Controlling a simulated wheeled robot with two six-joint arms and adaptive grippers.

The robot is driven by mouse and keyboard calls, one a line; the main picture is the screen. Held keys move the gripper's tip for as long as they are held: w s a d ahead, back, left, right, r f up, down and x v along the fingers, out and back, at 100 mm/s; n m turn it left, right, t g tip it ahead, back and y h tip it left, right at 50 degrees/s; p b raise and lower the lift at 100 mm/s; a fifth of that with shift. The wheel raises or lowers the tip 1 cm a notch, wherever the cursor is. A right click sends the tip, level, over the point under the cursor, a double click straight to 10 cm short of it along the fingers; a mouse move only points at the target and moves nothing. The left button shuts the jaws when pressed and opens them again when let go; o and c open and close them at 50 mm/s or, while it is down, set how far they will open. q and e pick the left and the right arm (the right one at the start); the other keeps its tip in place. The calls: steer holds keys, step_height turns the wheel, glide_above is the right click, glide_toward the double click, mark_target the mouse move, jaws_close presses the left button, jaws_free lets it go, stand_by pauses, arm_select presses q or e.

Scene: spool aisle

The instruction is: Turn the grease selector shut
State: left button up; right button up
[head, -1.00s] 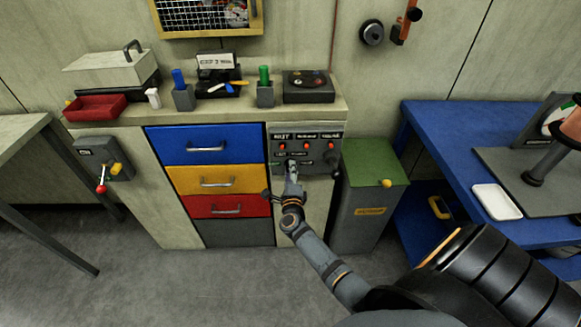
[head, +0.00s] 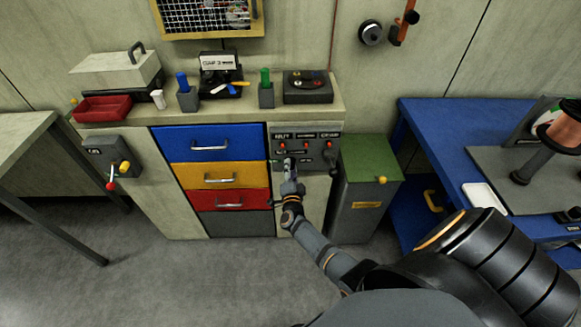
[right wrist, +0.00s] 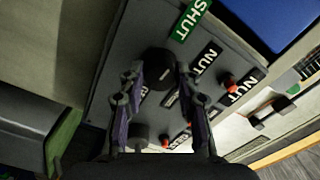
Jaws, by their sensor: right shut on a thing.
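The grey control panel (head: 322,165) is on the right end of the cabinet front. In the right wrist view a round black knob (right wrist: 159,62), which I take for the grease selector, sits on the panel near a green "SHUT" label (right wrist: 190,19) and black "NUT" labels (right wrist: 206,60). My right gripper (head: 289,164) is at the lower left of the panel. In the right wrist view its two fingers (right wrist: 159,73) are on either side of the black knob, shut on it. The knob's pointing direction is unclear. My left gripper is out of view.
Red toggles (head: 329,144) sit on the panel above the gripper. A second dark knob (right wrist: 139,133) is close to the fingers in the wrist view. A green-lidded bin (head: 366,168) stands just right, and colored drawers (head: 207,146) are left.

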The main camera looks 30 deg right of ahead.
steer(key=shift+n, duration=0.5)
steer(key=o, duration=1.2)
steer(key=shift+c, duration=0.2)
steer(key=v, duration=1.2)
steer(key=shift+f, duration=0.1)
